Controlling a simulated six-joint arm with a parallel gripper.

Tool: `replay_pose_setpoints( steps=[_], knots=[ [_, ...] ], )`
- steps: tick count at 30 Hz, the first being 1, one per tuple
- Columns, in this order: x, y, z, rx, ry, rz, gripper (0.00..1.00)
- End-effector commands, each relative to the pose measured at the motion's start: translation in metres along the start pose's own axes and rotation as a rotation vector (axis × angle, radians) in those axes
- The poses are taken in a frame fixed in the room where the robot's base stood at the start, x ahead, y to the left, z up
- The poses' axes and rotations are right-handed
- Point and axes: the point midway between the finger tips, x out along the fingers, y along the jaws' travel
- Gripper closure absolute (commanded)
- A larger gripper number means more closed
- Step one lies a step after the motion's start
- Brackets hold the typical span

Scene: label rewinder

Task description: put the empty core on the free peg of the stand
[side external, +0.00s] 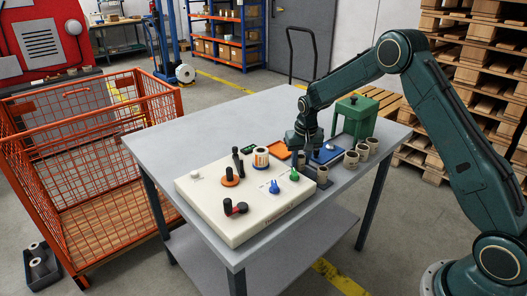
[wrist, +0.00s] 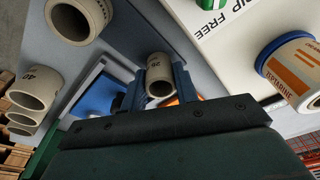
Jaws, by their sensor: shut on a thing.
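My gripper (side external: 308,150) is low over the right part of the table, beside the white machine panel. In the wrist view its jaws (wrist: 158,92) are shut on a tan cardboard core (wrist: 159,73) marked 20, whose open end faces the camera. The side view does not clearly show this core behind the jaws. Another core (side external: 322,174) stands close to the gripper at the panel's edge; it seems to be the large core (wrist: 77,18) in the wrist view. I cannot make out the stand or its free peg with certainty.
More cores (side external: 363,151) stand in a row at the table's right edge. A blue item (side external: 328,152) and a green frame (side external: 356,114) are behind the gripper. The white panel (side external: 207,206) carries several knobs, posts and a label roll (side external: 261,157). The table's far left is clear.

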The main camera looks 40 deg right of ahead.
Motion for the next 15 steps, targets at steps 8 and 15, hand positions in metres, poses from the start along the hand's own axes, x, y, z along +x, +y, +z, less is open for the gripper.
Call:
replay_pose_setpoints(
  steps=[8, 15],
  knots=[
    [-0.0023, -0.0001, -0.0005, 0.0, 0.001, 0.0, 0.81],
    [-0.0024, -0.0001, -0.0006, 0.0, 0.001, 0.0, 0.49]
  ],
)
